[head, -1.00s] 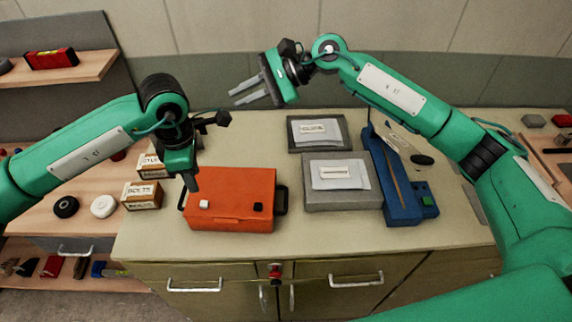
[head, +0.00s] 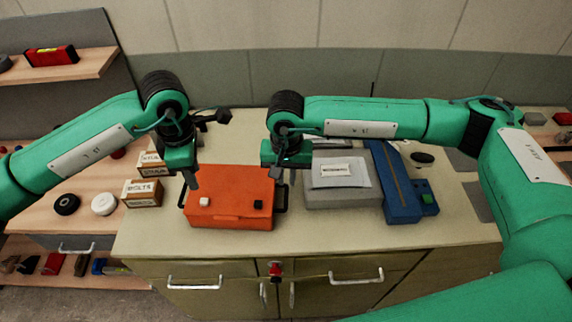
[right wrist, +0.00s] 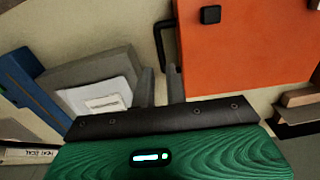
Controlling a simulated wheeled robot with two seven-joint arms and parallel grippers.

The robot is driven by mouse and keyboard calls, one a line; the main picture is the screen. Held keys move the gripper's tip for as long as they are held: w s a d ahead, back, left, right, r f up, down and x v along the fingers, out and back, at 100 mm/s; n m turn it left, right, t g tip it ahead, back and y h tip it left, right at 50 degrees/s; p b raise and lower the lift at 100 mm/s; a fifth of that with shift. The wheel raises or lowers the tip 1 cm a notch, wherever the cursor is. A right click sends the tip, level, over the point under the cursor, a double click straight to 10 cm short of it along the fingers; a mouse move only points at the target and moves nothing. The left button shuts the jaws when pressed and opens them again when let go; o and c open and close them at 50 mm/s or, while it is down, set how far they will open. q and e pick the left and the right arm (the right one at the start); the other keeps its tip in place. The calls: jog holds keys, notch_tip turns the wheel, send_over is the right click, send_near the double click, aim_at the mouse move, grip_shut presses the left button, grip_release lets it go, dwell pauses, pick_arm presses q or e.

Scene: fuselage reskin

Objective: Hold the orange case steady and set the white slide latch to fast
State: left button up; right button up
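The orange case (head: 232,212) lies on the bench with a dark handle at each side. The small white slide latch (head: 204,202) is at the left of its top, a black one (head: 258,205) at the right. My left gripper (head: 192,184) points down at the case's left rear, by the left handle; one finger shows, so its opening and any contact are unclear. My right gripper (head: 286,178) points down above the right rear, beside the right handle. In the right wrist view its fingers (right wrist: 162,86) are apart, empty, near the handle and case (right wrist: 250,45).
A grey box (head: 340,200) with a white label stands right of the case, with a blue tool (head: 396,190) beyond it. Bolt boxes (head: 142,194) stand left of the case. Bench in front is clear.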

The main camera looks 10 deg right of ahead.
aim_at(286, 196)
notch_tip(286, 196, down, 9)
jog(key=shift+f, duration=0.1)
dwell(0.4)
